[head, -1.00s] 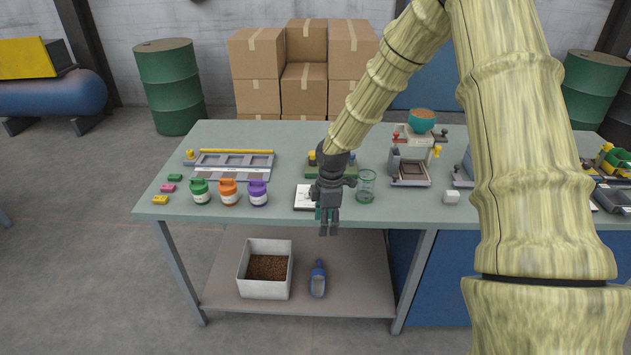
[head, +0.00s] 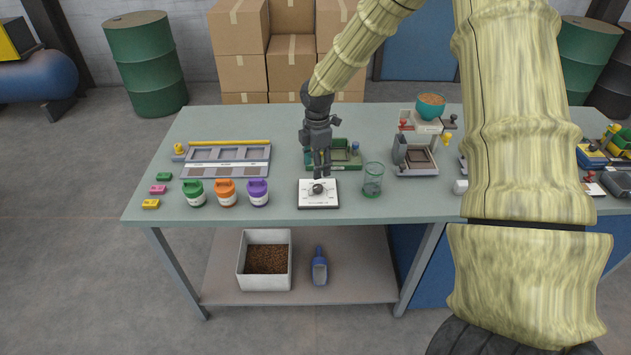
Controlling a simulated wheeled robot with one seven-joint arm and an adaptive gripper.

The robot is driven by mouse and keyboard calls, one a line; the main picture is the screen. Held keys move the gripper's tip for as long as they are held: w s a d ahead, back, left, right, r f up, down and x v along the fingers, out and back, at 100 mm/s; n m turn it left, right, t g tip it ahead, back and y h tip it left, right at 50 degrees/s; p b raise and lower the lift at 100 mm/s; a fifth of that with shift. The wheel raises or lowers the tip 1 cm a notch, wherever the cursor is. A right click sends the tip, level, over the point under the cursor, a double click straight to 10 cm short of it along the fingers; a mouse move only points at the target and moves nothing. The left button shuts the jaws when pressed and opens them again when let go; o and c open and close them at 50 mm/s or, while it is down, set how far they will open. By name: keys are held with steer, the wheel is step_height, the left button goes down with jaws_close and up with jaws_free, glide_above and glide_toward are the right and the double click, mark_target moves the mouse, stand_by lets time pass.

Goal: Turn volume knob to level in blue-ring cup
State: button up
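The volume knob (head: 318,188) is a small dark round knob on a white square plate (head: 318,202) near the table's front edge. My gripper (head: 322,174) hangs just above and behind the knob, pointing down. Whether its fingers touch the knob, and whether they are open or shut, is too small to tell. A clear glass cup (head: 373,181) with a greenish tint stands right of the plate. I cannot make out a blue ring on it. The knob's pointer and the plate's marks are too small to read.
Green (head: 193,194), orange (head: 227,193) and purple (head: 258,193) jars stand left of the plate. A green tray (head: 348,158) sits behind my gripper. A filler machine (head: 416,152) with a teal bowl (head: 430,105) stands to the right. A grey rack (head: 225,162) lies at the back left.

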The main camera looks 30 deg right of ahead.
mark_target(318, 186)
steer(key=shift+s+d+f+p, duration=0.1)
steer(key=shift+f+p, duration=0.5)
steer(key=shift+f, duration=1.55)
steer(key=shift+d+f+p, duration=0.1)
steer(key=shift+f+p, duration=0.45)
steer(key=shift+f, duration=1.55)
steer(key=c, duration=1)
